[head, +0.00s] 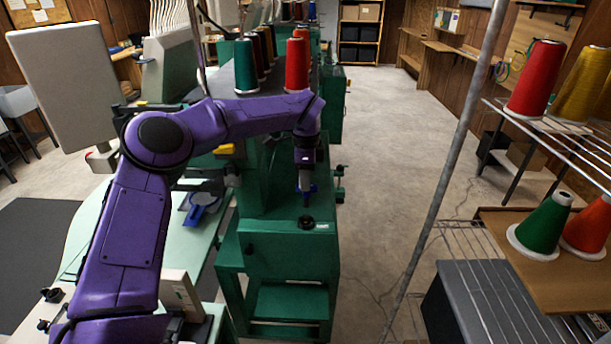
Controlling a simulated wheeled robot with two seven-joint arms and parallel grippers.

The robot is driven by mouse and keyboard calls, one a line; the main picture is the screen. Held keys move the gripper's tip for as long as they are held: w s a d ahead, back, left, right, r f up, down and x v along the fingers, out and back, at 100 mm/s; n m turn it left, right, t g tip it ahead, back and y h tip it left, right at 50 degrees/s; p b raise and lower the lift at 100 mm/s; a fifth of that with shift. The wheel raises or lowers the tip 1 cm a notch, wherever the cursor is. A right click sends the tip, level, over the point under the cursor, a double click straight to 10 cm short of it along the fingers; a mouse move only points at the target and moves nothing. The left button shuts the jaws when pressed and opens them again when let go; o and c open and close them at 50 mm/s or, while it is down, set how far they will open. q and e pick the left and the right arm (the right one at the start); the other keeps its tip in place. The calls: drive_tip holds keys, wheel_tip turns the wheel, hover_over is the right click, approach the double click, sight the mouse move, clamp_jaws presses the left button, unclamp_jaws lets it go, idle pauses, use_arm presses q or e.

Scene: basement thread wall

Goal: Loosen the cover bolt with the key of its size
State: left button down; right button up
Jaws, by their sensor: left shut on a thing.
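My left gripper (306,188) reaches in from the left on the purple arm and points down over the green machine housing (290,247). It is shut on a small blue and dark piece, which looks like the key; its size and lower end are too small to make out. Just below is a dark round fitting (306,222) on the housing's top, which looks like the cover bolt. A small pale label (322,226) is beside it. I cannot tell whether the key touches the bolt. My right gripper is not in view.
Thread cones, one a red cone (297,64), stand on the machine behind my arm. A blue holder (201,206) lies on the pale green table at left. A slanting grey pole (447,165) and wire shelves with cones stand at right. The concrete floor (390,130) between is clear.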

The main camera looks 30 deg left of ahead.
sight(306, 205)
use_arm(q)
drive_tip(key=shift+w+f+b, duration=0.15)
drive_tip(key=shift+f+b, duration=0.15)
drive_tip(key=shift+f, duration=1.2)
drive_tip(key=shift+f+b, duration=0.4)
drive_tip(key=shift+f, duration=1.6)
drive_tip(key=n+p, duration=0.2)
drive_tip(key=n, duration=0.2)
drive_tip(key=shift+r, duration=0.2)
drive_tip(key=n+p, duration=0.1)
drive_tip(key=n, duration=0.2)
drive_tip(key=shift+r+n+p, duration=0.1)
drive_tip(key=shift+n+p, duration=0.25)
drive_tip(key=shift+n, duration=0.05)
drive_tip(key=shift+f+b, duration=0.3)
drive_tip(key=shift+b, duration=0.05)
drive_tip(key=shift+d+n+b, duration=0.15)
drive_tip(key=shift+n+b, duration=1.75)
drive_tip(key=shift+b, duration=1.7)
drive_tip(key=shift+n+b, duration=1.7)
drive_tip(key=shift+b, duration=1.85)
drive_tip(key=shift+f+n+b, duration=0.1)
drive_tip(key=shift+n+b, duration=1.5)
drive_tip(key=shift+b, duration=3)
drive_tip(key=shift+r, duration=0.2)
drive_tip(key=shift+r+m+p, duration=0.1)
drive_tip(key=shift+m+p, duration=0.25)
drive_tip(key=shift+m, duration=0.55)
drive_tip(key=shift+r+p, duration=2.1)
drive_tip(key=shift+r, duration=0.85)
